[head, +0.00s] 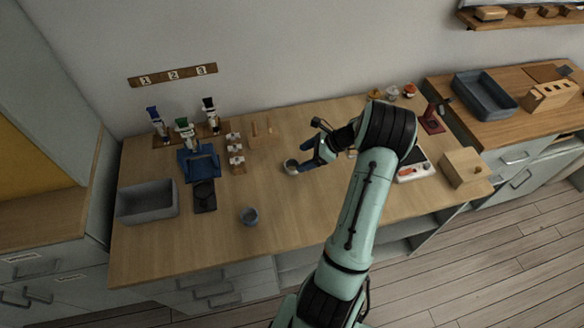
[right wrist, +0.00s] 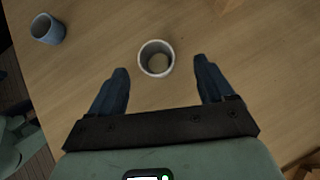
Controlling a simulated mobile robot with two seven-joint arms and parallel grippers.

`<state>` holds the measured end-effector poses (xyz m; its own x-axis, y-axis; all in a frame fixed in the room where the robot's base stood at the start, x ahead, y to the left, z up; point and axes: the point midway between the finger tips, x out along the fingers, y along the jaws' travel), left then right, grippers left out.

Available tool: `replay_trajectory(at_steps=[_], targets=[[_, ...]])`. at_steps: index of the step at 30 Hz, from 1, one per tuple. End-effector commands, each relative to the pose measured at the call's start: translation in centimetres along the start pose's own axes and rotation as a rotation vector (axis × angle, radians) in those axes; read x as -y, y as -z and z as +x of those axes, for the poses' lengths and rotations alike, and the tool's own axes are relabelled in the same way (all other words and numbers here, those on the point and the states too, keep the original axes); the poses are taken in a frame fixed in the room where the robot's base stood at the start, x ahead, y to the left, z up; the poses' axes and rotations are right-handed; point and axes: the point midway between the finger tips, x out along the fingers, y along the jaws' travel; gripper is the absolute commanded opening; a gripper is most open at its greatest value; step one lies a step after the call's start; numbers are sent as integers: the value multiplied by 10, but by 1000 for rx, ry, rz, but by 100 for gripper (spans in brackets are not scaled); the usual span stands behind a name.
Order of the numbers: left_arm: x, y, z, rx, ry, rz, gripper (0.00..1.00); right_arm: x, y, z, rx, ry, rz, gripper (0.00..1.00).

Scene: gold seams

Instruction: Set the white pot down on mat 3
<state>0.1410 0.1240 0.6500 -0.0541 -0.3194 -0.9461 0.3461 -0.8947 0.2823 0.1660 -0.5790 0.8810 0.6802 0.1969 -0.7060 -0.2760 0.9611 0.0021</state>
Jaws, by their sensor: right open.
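A small round pot with a pale rim (head: 291,167) stands upright on the wooden table near its middle. It also shows in the right wrist view as the white pot (right wrist: 156,59), open side up, its inside greyish. My right gripper (head: 305,161) is open and empty beside it, on its right in the head view. In the right wrist view the pot is centred between the fingers' lines, just beyond the fingertips, with clear space on both sides. A wall sign (head: 173,75) carries 1, 2 and 3. No mat marked 3 can be made out. My left gripper is not in view.
A white scale (head: 415,168) is on the right. The front middle is mostly clear.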

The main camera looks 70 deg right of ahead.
Motion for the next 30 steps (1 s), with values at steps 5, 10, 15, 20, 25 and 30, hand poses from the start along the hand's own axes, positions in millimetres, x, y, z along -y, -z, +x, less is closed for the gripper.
replay_trajectory(at_steps=[5,10,15,20,25,30], targets=[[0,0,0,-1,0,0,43,0,0,14,0,0,-1,81],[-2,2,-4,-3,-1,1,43,-5,1,34,2,-3,0,81],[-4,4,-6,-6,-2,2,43,-6,2,58,1,-2,-3,81],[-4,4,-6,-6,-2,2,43,-6,3,67,-2,0,-3,81],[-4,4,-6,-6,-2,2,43,-6,3,66,-2,0,-3,81],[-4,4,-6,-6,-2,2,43,-6,3,66,-2,0,-3,29]])
